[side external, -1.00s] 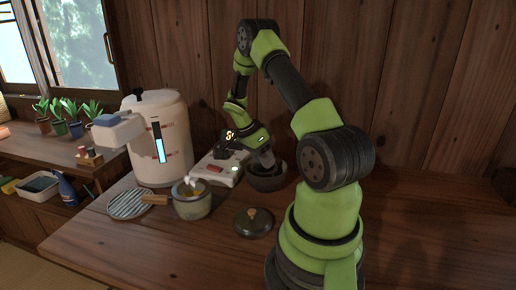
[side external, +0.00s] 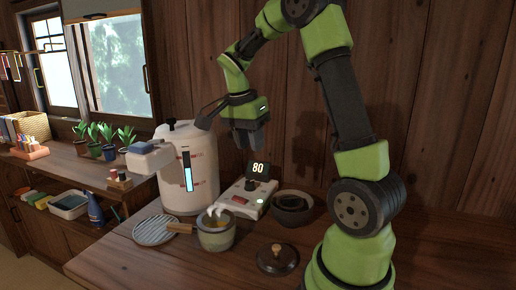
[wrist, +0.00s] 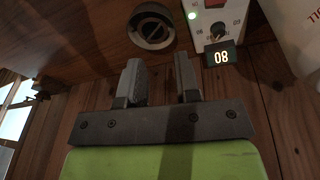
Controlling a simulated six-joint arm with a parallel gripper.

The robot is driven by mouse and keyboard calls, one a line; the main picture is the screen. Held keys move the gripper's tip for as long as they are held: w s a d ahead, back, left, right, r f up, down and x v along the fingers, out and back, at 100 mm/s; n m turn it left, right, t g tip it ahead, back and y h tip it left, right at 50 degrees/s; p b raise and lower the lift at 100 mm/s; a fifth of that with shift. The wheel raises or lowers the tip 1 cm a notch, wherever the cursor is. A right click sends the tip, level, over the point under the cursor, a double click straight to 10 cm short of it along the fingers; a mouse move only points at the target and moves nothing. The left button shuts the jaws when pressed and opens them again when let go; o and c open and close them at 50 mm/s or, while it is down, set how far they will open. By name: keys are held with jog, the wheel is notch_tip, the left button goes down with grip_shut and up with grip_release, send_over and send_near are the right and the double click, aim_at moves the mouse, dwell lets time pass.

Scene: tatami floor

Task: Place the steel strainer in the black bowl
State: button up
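The black bowl (side external: 292,207) stands on the wooden counter right of the white device. It also shows at the top of the wrist view (wrist: 153,25). Something dark with a paler band lies inside it; I cannot tell what it is. A round pot (side external: 216,230) stands left of the bowl, steaming. A wooden handle (side external: 180,228) sticks out to its left; it may be the strainer's, but I cannot make out a steel basket. My gripper (side external: 248,140) is raised above the white device, left of the bowl. In the wrist view its fingers (wrist: 161,84) are apart and empty.
A white device (side external: 242,198) with a display reading 80 stands behind the pot. A tall white dispenser (side external: 186,165) is left of it. A striped round plate (side external: 155,230) lies at the left. A dark lid (side external: 277,259) lies in front of the bowl. The front counter is partly clear.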

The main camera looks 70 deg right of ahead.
jog(key=s+a+r+n+t+y, duration=0.1)
jog(key=s+a+r+n+t, duration=0.1)
jog(key=a+n, duration=0.3)
jog(key=s+a+r+n+t+y, duration=0.1)
jog(key=s+a+r+n+t, duration=0.1)
jog(key=a+n, duration=0.4)
jog(key=s+a+r+n+t+y, duration=0.2)
jog(key=s+a+n+t, duration=0.2)
jog(key=a, duration=0.5)
jog(key=shift+s+a+r+n+t, duration=0.2)
jog(key=shift+s+r+n+t, duration=0.1)
jog(key=shift+s+n, duration=0.45)
